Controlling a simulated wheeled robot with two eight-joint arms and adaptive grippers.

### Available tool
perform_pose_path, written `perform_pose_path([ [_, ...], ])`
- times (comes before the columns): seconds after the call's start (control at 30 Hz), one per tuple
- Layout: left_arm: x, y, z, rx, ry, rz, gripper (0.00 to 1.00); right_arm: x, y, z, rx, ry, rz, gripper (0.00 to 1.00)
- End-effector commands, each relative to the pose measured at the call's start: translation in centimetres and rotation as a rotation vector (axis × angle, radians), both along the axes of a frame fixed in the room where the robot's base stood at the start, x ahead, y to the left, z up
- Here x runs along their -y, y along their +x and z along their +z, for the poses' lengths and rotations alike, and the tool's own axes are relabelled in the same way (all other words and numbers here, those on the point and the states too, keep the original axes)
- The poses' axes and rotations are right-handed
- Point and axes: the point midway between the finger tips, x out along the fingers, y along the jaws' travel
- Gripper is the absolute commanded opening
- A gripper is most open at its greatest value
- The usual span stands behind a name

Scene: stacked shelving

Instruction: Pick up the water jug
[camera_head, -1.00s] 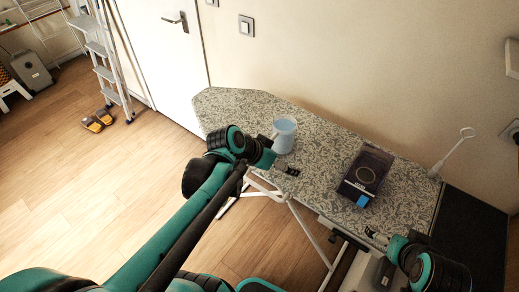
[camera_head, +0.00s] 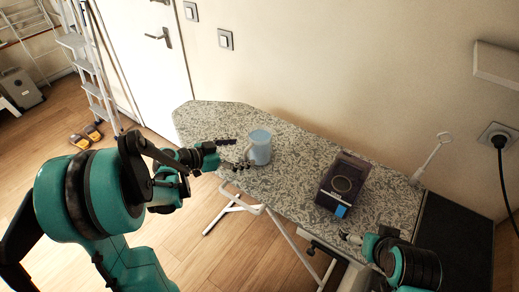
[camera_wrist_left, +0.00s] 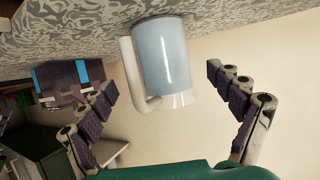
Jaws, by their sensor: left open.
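The water jug (camera_head: 261,149) is light blue and stands upright on the patterned ironing board (camera_head: 310,150). My left gripper (camera_head: 241,153) is open just left of the jug, with its fingers pointing at it. In the left wrist view, which is upside down, the jug (camera_wrist_left: 166,58) with its pale handle shows between the spread fingers, apart from both. My right gripper (camera_head: 352,238) is at the board's front edge, far from the jug; its jaws are too small to read.
A dark box (camera_head: 342,184) with a blue corner lies on the board right of the jug. A white wand-like thing (camera_head: 430,160) rises at the board's right end, near a black surface (camera_head: 455,235). The wall (camera_head: 330,70) stands behind the board.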

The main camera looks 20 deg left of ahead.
Motion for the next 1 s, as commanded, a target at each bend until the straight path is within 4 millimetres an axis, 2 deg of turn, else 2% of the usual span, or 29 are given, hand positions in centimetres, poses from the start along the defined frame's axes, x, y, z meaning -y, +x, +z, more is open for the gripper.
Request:
perform_pose_path([
  [0.33,2.1,2.6,-1.6,0.001,0.000,-0.004,0.91,0.0,0.0,-1.5,0.000,0.000,0.000,1.00],
  [0.57,3.9,5.2,-3.0,0.001,0.001,-0.005,0.91,0.0,0.0,-3.1,0.000,0.000,0.000,1.00],
  [0.8,4.2,5.5,-2.9,0.000,0.000,-0.001,0.91,0.0,0.0,-3.0,0.000,0.000,0.000,1.00],
  [0.83,4.2,5.5,-2.9,0.000,0.000,-0.001,0.88,0.0,0.0,-3.0,0.000,0.000,0.000,1.00],
  [0.87,4.2,5.5,-2.9,0.000,0.000,-0.001,0.81,0.0,0.0,-3.0,0.000,0.000,0.000,1.00],
  [1.0,4.2,5.5,-2.9,0.000,0.000,-0.001,0.44,0.0,0.0,-3.0,0.000,0.000,0.000,1.00],
])
